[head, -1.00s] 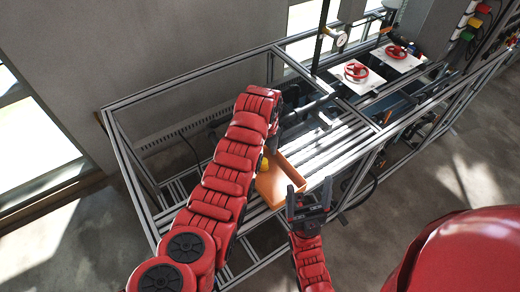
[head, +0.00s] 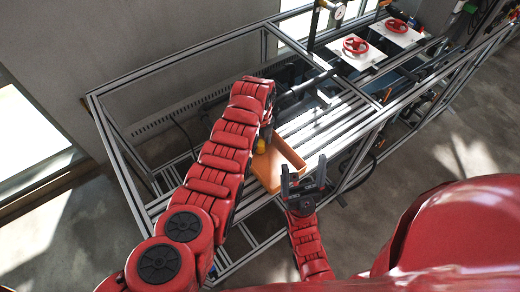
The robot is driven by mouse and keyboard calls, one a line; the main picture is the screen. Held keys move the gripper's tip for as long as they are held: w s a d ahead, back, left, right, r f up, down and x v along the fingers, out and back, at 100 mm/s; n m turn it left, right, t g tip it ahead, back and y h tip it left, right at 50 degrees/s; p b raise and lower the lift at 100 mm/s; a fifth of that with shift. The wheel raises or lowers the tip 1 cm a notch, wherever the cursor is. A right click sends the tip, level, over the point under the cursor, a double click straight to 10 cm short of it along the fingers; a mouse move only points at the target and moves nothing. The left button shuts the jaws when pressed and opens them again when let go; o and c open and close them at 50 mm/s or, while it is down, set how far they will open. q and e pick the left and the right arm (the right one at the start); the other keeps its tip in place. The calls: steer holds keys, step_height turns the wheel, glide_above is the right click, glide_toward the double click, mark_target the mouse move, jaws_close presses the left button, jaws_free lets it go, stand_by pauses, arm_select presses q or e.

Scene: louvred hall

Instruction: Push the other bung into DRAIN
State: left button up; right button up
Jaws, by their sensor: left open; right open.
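My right gripper (head: 303,172) is open and empty, fingers up, just right of the tray at the frame's near edge. I cannot make out a DRAIN label.
The aluminium frame (head: 150,72) has rails along its top and sides. Two white plates with red handwheels (head: 356,46) (head: 398,25) stand at the back right, near a gauge (head: 338,11). A dark pipe (head: 308,82) crosses behind the tray. Bare floor (head: 440,150) lies at right.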

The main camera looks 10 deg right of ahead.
arm_select(q)
steer(key=shift+w+f+b, duration=0.1)
steer(key=shift+f+b, duration=0.2)
steer(key=shift+f, duration=0.45)
jaws_close()
stand_by(1.3)
